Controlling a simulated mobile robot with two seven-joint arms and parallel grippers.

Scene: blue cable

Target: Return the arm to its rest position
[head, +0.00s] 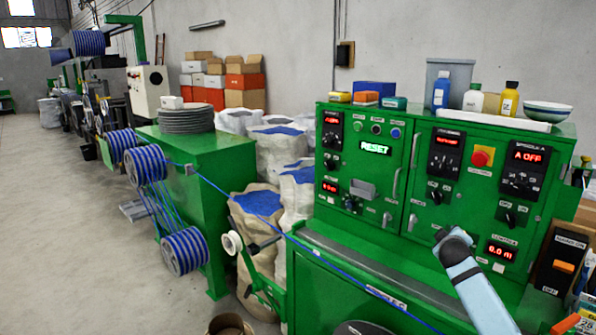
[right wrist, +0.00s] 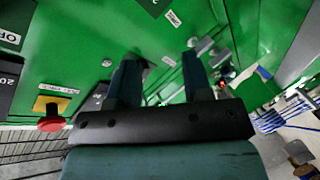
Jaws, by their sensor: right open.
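My right arm (head: 478,290) comes in from the bottom right in the head view, in front of the green control cabinet (head: 375,220). My right gripper (head: 440,240) is at its upper end, seen small and partly hidden by the wrist. In the right wrist view the two dark fingers of the right gripper (right wrist: 158,68) stand apart with nothing between them. Green cabinet surface (right wrist: 85,30) lies beyond them. The blue cable (head: 320,261) runs diagonally down past the cabinet front, left of my right arm. My left gripper is not in view.
Knobs, displays and a red button (head: 483,156) project from the cabinet panel close to my right gripper. Bottles (head: 473,97) and a bowl (head: 548,111) stand on top. Blue-striped spools (head: 185,250) stand at left. Open floor (head: 60,220) lies far left.

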